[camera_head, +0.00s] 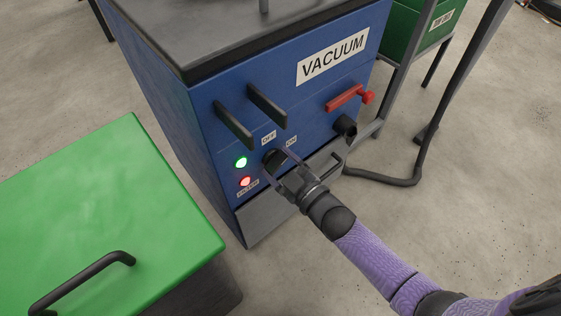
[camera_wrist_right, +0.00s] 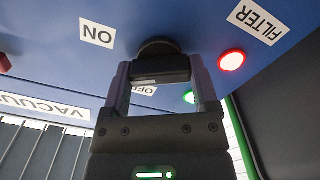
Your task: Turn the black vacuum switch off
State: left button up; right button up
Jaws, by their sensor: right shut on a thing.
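The black vacuum switch (camera_head: 271,157) is a round knob with a raised bar on the front of the blue vacuum cabinet (camera_head: 222,178). The OFF label (camera_head: 268,138) and the ON label (camera_head: 291,141) are above it in the head view. My right gripper (camera_head: 283,168) reaches the switch from the front and partly hides it. In the right wrist view the fingers (camera_wrist_right: 161,78) stand on both sides of the switch's bar (camera_wrist_right: 160,68), shut on it. The ON label (camera_wrist_right: 98,34) is clear there; the OFF label is partly covered. My left gripper is out of view.
A lit green lamp (camera_head: 241,162) and a lit red lamp (camera_head: 246,182) sit left of the switch. Black handles (camera_head: 234,125), a red lever (camera_head: 345,97) and a black spout (camera_head: 345,127) stick out nearby. A green-lidded box (camera_head: 120,215) stands at the left.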

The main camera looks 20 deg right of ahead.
jog(key=shift+n, duration=1.9)
jog(key=n, duration=0.5)
jog(key=shift+f+n, duration=0.1)
jog(key=shift+n, duration=1.6)
